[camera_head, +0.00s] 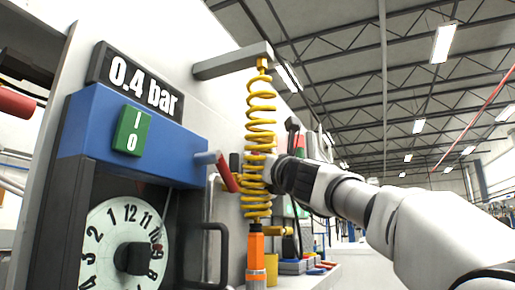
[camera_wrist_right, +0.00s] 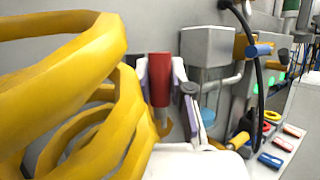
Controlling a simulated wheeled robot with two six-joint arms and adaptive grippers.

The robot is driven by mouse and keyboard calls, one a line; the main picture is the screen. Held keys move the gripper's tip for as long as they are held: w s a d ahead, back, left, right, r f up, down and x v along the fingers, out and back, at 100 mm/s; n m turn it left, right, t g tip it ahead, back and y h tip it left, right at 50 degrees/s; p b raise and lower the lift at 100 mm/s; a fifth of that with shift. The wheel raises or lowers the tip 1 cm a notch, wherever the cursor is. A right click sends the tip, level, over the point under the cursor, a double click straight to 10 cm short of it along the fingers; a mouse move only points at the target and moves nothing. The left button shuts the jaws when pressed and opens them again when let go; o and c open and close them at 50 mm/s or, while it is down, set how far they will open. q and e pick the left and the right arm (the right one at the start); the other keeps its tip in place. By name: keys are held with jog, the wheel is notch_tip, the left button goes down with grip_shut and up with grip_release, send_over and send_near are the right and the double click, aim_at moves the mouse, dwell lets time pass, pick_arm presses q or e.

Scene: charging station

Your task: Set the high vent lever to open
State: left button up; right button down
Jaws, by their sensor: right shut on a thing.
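A red lever handle (camera_wrist_right: 159,80) stands upright between the two pale fingers of my right gripper (camera_wrist_right: 161,72) in the right wrist view. The fingers are closed on it from both sides. In the head view my right gripper (camera_head: 284,174) reaches in from the right, with its fingertips largely hidden behind a yellow coiled hose (camera_head: 260,125). A red handle with a grey end (camera_head: 228,173) shows just left of the hose, tilted. I cannot tell which lever position is open. My left gripper is not in view.
The yellow hose (camera_wrist_right: 75,55) fills the left of the right wrist view, very close to my gripper. A blue panel (camera_head: 120,125) with a "0.4 bar" display (camera_head: 143,82) and a numbered dial (camera_head: 110,240) stands left. A grey box (camera_wrist_right: 208,47) and black cable (camera_wrist_right: 257,75) are right of the handle.

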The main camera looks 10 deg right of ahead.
jog(key=shift+s+r+m, duration=0.1)
jog(key=shift+r+m, duration=0.2)
jog(key=shift+r, duration=0.05)
jog(key=shift+d, duration=0.1)
jog(key=c, duration=1)
grip_release()
jog(key=shift+f, duration=0.1)
jog(key=shift+c, duration=0.2)
jog(key=shift+w+f, duration=0.15)
jog(key=shift+w, duration=0.05)
jog(key=shift+f, duration=0.1)
